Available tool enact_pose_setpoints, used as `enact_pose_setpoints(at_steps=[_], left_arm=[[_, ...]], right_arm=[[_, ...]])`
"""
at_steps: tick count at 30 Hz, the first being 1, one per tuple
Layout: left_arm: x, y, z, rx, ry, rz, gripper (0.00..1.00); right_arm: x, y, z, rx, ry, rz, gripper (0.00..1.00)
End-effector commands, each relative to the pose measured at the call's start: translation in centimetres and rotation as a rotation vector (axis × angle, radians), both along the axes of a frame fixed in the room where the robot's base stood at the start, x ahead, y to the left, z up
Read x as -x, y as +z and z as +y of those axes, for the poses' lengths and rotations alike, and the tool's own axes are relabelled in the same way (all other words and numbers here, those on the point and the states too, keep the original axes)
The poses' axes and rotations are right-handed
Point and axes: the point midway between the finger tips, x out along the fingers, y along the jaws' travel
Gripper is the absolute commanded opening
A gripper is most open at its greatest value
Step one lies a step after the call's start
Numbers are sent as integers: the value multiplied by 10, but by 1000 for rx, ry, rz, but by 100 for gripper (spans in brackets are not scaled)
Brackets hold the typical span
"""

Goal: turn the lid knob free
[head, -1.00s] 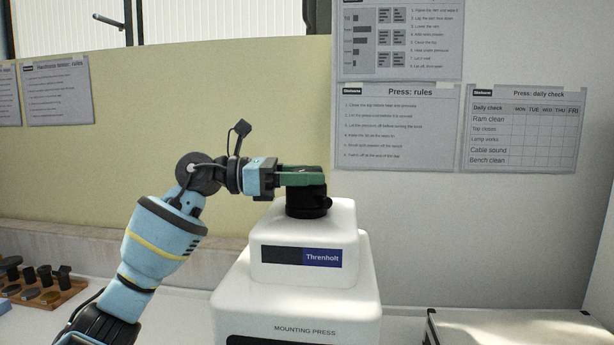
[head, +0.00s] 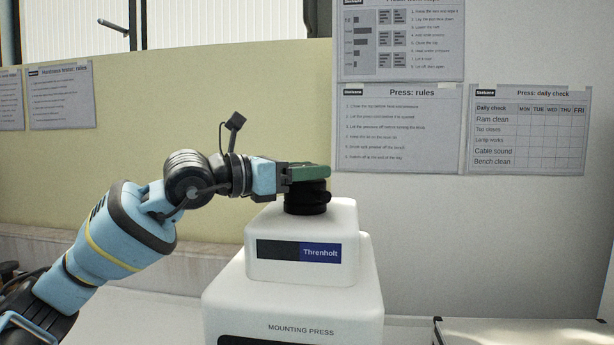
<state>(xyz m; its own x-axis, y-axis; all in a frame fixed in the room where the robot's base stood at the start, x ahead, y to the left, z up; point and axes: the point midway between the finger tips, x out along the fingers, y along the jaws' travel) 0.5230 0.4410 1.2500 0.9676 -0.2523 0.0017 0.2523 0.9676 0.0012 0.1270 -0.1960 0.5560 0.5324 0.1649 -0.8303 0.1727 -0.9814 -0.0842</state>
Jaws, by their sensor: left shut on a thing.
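The lid knob (head: 305,199) is black and round and sits on top of the white mounting press (head: 345,240), at the middle of the head view. My left gripper (head: 308,173) reaches in from the left with its green fingers at the top of the knob. It is shut on the knob, and the fingers hide the knob's upper part. The knob is still seated on the press top, with a small dark lug at its right side. My right gripper is not in view.
The press front has a Threnholt label (head: 299,251). A pale box or case (head: 520,331) stands at the lower right. Paper sheets, among them a daily check chart (head: 527,130), hang on the wall behind.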

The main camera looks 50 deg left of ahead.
Motion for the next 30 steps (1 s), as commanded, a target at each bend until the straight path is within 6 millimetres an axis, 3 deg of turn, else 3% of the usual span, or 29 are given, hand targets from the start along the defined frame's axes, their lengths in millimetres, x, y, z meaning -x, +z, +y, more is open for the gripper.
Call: enact_pose_setpoints(at_steps=[17, 18, 22, 30], left_arm=[[0, -1, 0, 0, 29, 3, 24], [0, -1, 0, 0, 29, 4, 49], [0, -1, 0, 0, 28, 3, 66], [0, 0, 0, 1, 28, 2, 69]], right_arm=[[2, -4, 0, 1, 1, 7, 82], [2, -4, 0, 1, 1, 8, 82], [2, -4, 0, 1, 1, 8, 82], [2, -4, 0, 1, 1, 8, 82]])
